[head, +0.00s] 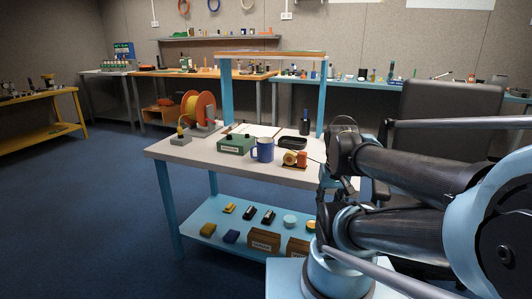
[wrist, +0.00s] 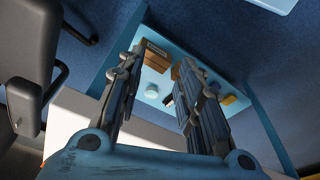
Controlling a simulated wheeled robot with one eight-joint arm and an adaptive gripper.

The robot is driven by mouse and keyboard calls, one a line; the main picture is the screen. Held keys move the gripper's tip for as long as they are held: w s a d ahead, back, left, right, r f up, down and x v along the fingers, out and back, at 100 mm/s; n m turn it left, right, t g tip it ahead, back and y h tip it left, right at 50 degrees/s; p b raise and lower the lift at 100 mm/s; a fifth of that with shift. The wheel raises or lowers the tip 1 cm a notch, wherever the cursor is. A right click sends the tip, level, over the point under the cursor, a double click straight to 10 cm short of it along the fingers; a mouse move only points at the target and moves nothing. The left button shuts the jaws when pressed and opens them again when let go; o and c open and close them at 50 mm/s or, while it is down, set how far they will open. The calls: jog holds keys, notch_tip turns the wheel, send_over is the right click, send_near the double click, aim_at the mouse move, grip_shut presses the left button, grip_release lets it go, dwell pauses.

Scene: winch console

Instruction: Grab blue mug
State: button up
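The blue mug (head: 264,151) stands upright near the front middle of the grey worktable top (head: 215,158) in the head view. It has a pale band around its middle, and its handle faces left. I do not see it in the wrist view. My gripper (wrist: 160,62) shows in the wrist view with its two fingers apart and nothing held between them. It points down past the table edge toward the blue lower shelf (wrist: 258,118). In the head view my arm is right of the mug, clear of it; the fingers are hard to make out there.
A green box (head: 238,144) stands just left of the mug. A yellow and orange tape dispenser (head: 293,158) is close on its right, and a black tray (head: 292,143) behind. An orange cable reel (head: 204,108) stands farther back left. A dark chair (head: 447,112) is at right.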

jog(key=shift+o, duration=0.8)
jog(key=o, duration=0.9)
jog(key=shift+s+a+r+n, duration=0.1)
jog(key=shift+r+n, duration=0.05)
jog(key=shift+r, duration=0.25)
jog(key=shift+s+a+r+n, duration=0.1)
jog(key=shift+r+n, duration=0.05)
jog(key=shift+r, duration=0.25)
jog(key=shift+o, duration=0.5)
jog(key=shift+w+r+n, duration=0.3)
jog(key=shift+w+r, duration=0.25)
jog(key=shift+r, duration=0.1)
notch_tip(320, 180, up, 17)
jog(key=n+g, duration=0.2)
jog(key=n, duration=1.7)
send_over(264, 152)
jog(key=w+a, duration=0.1)
jog(key=w, duration=0.3)
jog(key=f, duration=1.1)
jog(key=shift+s+d, duration=0.1)
jog(key=shift+s, duration=0.25)
jog(key=shift+w+d+f, duration=0.1)
jog(key=shift+d+f, duration=0.1)
jog(key=shift+f, duration=1.1)
jog(key=shift+w+d+f, duration=0.1)
jog(key=shift+d+f, duration=0.1)
jog(key=shift+f, duration=1.05)
